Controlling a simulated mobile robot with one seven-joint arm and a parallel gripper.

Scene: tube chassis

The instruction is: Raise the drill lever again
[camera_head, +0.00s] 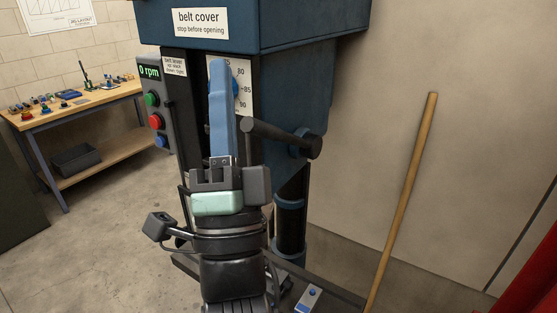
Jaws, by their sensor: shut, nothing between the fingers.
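The drill press (265,25) stands in front of me, its blue head filling the upper middle. A dark lever (280,137) comes out of the hub on the right side of the head. Its rod points left and slightly up towards me, ending in a thick knob. My gripper (218,66) points up and away in front of the press, its long blue fingers together and empty. The fingers are left of the lever's knob, with a gap between them in the picture. The fingers and wrist hide part of the scale and column.
The control panel (155,115) left of my gripper has several buttons and reads 0 rpm. A scale (242,72) is behind the fingers. A wooden pole (402,200) leans on the right wall. A workbench (75,105) stands back left. Floor between is clear.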

